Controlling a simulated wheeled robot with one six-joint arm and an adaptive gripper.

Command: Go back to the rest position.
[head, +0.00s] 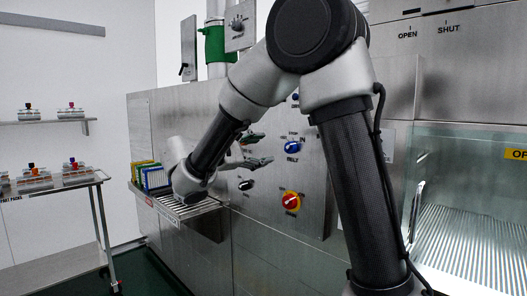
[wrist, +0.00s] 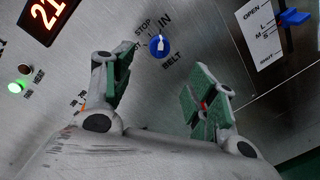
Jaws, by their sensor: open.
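My gripper (head: 254,150) is open and empty in front of the steel control panel (head: 272,212). Its two fingers with green pads also show in the wrist view (wrist: 163,95), spread wide apart. The blue belt knob (head: 292,146) is on the panel just to the right of the fingers in the head view. In the wrist view the blue knob (wrist: 160,46) shows beyond the gap between the fingertips, apart from them. My arm is bent, with its elbow high and its forearm reaching down to the left.
A wire shelf (head: 205,206) with coloured racks (head: 150,176) juts out at the left. A trolley (head: 95,180) stands farther left. A glass-fronted chamber (head: 470,170) is at right.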

